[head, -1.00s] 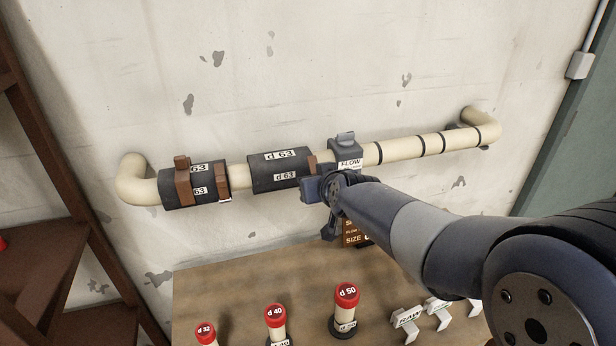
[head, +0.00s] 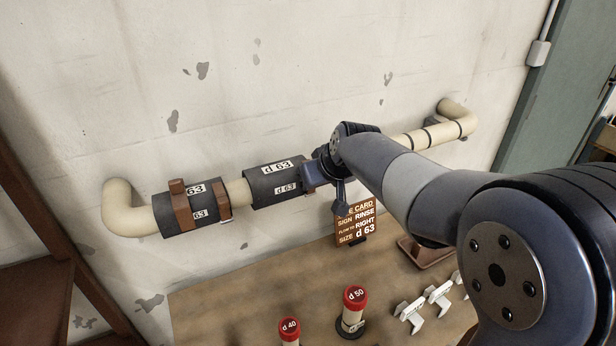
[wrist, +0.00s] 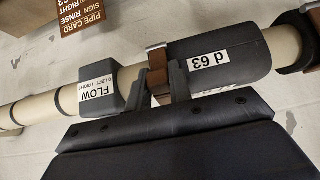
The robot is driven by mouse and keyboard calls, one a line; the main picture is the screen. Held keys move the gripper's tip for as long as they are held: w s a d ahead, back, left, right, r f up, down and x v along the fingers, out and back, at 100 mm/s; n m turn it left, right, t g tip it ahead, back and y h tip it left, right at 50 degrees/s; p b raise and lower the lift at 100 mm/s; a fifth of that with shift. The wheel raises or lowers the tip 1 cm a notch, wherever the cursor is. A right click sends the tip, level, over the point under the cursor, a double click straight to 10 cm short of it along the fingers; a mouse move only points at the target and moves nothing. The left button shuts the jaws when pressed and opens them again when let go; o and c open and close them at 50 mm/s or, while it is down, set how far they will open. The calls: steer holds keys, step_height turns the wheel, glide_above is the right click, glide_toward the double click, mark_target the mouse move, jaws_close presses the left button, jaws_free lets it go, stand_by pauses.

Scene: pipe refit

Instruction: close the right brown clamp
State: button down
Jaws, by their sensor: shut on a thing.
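A brown clamp (wrist: 157,66) wraps the pipe at the end of a dark sleeve marked d 63 (wrist: 222,58) in the wrist view. My gripper (wrist: 160,80) has its two grey fingers on either side of this clamp and is shut on it. A small metal piece shows on the clamp's upper edge. In the head view my gripper (head: 316,178) is at the right end of that sleeve (head: 274,182), and my arm hides most of the clamp. Whether its band is fully closed is unclear.
A second d 63 sleeve on the left carries two brown clamps (head: 183,210) (head: 223,201). A FLOW block (wrist: 98,92) sits close beside my fingers. Below stand the pipe card (head: 356,224), red-capped pipe pieces (head: 353,308) and white brackets (head: 410,312) on the table.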

steer(key=shift+f, duration=0.1)
stand_by(0.3)
steer(key=c, duration=1.3)
jaws_free()
steer(key=b+v, duration=0.2)
steer(key=v, duration=0.9)
steer(key=shift+w+a, duration=0.1)
steer(key=shift+c, duration=0.2)
